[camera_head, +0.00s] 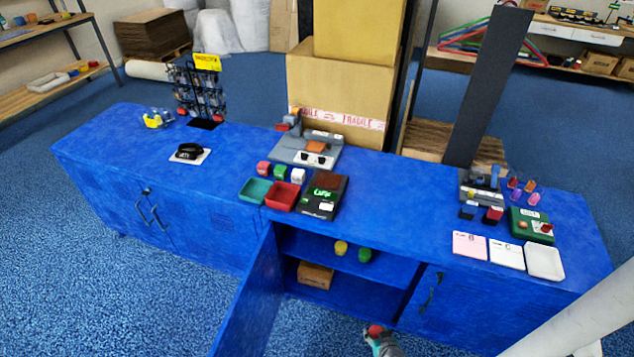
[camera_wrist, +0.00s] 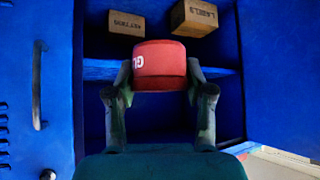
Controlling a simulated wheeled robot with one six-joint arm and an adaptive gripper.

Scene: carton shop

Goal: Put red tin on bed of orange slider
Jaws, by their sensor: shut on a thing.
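A red tin (camera_wrist: 160,66) with white lettering is held between the two fingers of my gripper (camera_wrist: 160,85), which is shut on it. In the head view the red tin (camera_head: 375,331) and my gripper (camera_head: 382,342) are low at the bottom edge, in front of the open cabinet and below its counter top. A grey machine (camera_head: 293,157) with an orange block (camera_head: 316,147) stands on the counter near the back, far above and left of my gripper. I cannot make out its bed clearly; a small dark item with white marks lies at its front.
The blue cabinet door (camera_head: 246,305) stands open on the left. Inside are a yellow tin (camera_head: 341,247), a green tin (camera_head: 364,255) and a carton (camera_head: 315,275). Another machine (camera_head: 482,187) stands right.

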